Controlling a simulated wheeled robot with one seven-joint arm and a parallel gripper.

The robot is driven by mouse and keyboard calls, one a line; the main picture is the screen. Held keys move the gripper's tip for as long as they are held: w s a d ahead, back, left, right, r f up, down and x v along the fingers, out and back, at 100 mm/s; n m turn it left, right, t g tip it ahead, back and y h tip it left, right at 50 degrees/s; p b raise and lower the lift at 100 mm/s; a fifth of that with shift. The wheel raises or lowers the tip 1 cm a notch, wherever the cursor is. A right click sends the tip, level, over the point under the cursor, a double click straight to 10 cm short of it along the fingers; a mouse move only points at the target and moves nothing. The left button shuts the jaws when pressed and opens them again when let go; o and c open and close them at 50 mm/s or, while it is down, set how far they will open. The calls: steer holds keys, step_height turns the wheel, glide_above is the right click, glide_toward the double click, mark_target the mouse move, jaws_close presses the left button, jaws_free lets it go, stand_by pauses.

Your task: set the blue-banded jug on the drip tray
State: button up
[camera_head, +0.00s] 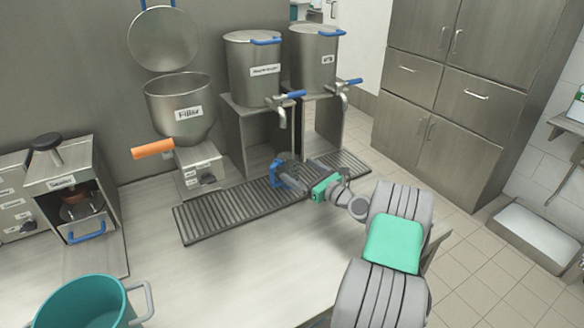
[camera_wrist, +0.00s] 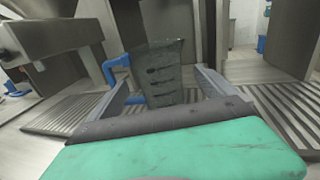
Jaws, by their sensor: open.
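The jug (camera_wrist: 158,70) is dark and see-through with measuring marks and a blue handle. In the wrist view it stands upright on the ribbed drip tray (camera_wrist: 60,115), between and just beyond my open fingers. A gap shows beside each finger. In the head view the jug (camera_head: 286,159) is small and partly hidden by my gripper (camera_head: 299,174), which reaches in from the right. The drip tray (camera_head: 215,212) is a long grey grate below the taps. Whether the jug holds liquid I cannot tell.
Two steel urns (camera_head: 253,72) (camera_head: 314,60) with blue tap levers stand behind the tray. A filler hopper (camera_head: 180,100) with an orange handle is left of them. A teal pot (camera_head: 85,300) stands front left. The counter (camera_head: 220,270) before the tray is clear.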

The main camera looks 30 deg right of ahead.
steer(key=v, duration=0.7)
steer(key=shift+a, duration=0.1)
steer(key=shift+w, duration=0.1)
stand_by(0.9)
